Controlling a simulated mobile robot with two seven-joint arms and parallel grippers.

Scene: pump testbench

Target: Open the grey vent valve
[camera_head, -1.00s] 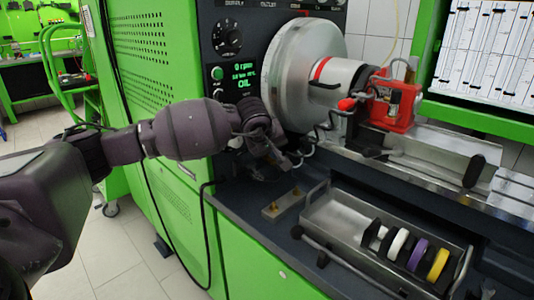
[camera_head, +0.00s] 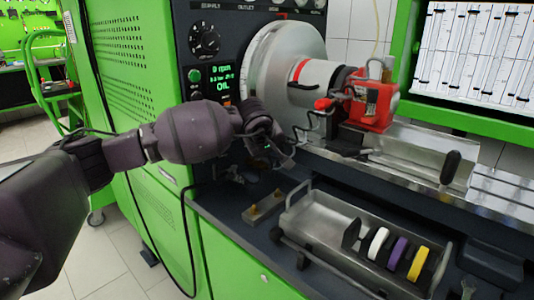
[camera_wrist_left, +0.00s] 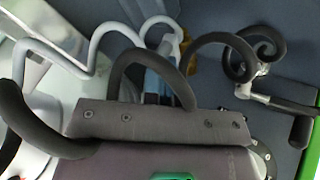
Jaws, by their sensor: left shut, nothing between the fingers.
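My left gripper (camera_head: 285,158) is in front of the bench below the large silver disc, just left of the black hoses under the red unit. Its jaws are shut and empty. In the left wrist view the dark gripper body fills the bottom, and the fingers (camera_wrist_left: 156,85) are partly hidden behind a black loop. A silver fitting with a dark bar handle (camera_wrist_left: 285,104) is at the right of that view, apart from the fingers. It may be the vent valve, but I cannot tell for sure. No clearly grey valve handle shows in the head view. My right gripper is not visible.
The red unit (camera_head: 374,103) and silver disc (camera_head: 284,75) stand behind the gripper. A metal tray (camera_head: 325,226) with white, purple and yellow rings is at front right. A small brass-studded block (camera_head: 264,207) lies left of it. A pale curved hose (camera_wrist_left: 110,32) crosses the wrist view.

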